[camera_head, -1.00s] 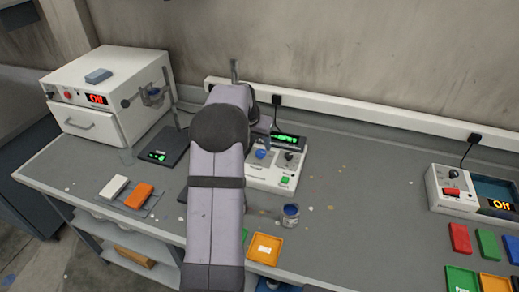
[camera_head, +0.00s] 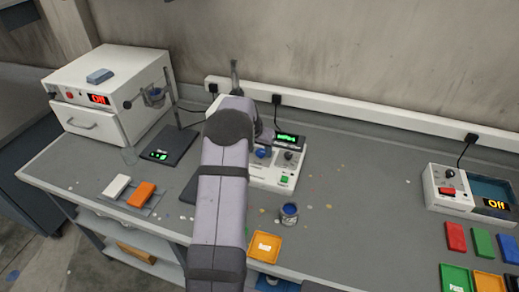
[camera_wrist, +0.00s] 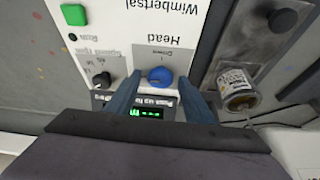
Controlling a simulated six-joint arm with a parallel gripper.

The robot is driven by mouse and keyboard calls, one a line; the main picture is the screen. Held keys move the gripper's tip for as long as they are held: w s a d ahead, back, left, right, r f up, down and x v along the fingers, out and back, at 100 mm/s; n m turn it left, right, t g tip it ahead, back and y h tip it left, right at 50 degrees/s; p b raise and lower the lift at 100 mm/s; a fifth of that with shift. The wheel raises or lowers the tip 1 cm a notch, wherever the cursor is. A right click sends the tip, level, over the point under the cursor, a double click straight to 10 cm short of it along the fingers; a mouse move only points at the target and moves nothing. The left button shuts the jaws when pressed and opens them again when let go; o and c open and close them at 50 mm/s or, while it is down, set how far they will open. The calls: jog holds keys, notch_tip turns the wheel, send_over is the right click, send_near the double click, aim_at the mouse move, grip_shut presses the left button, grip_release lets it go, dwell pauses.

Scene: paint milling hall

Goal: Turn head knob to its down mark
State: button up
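The head knob is a round blue knob (camera_wrist: 160,77) on the white panel of a machine (camera_head: 272,178); in the head view the blue knob (camera_head: 263,152) shows just right of my arm. In the wrist view the panel appears upside down, with the words "Head" and "Down" beside the knob. The knob's pointer is too small to read. My gripper (camera_wrist: 158,75) is open, with one finger on each side of the knob. Gaps seem to show between fingers and knob; contact cannot be told. In the head view my arm hides most of the gripper.
A black knob (camera_wrist: 102,80), a green button (camera_wrist: 74,14) and a lit display (camera_wrist: 135,113) are close on the same panel. A metal can (camera_wrist: 237,88) is beside the panel. A blue paint can (camera_head: 289,214) and an orange tray (camera_head: 265,247) stand in front.

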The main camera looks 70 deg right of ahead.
jog(key=c, duration=0.8)
jog(key=shift+w+f+m+b, duration=0.15)
jog(key=shift+m+b, duration=0.15)
jog(key=shift+b, duration=0.3)
jog(key=shift+m+g+b, duration=0.3)
jog(key=shift+m+b, duration=0.15)
jog(key=shift+m, duration=0.05)
jog(key=shift+r, duration=0.2)
jog(key=o, duration=1)
jog(key=shift+b+v, duration=1.35)
jog(key=shift+v, duration=2.3)
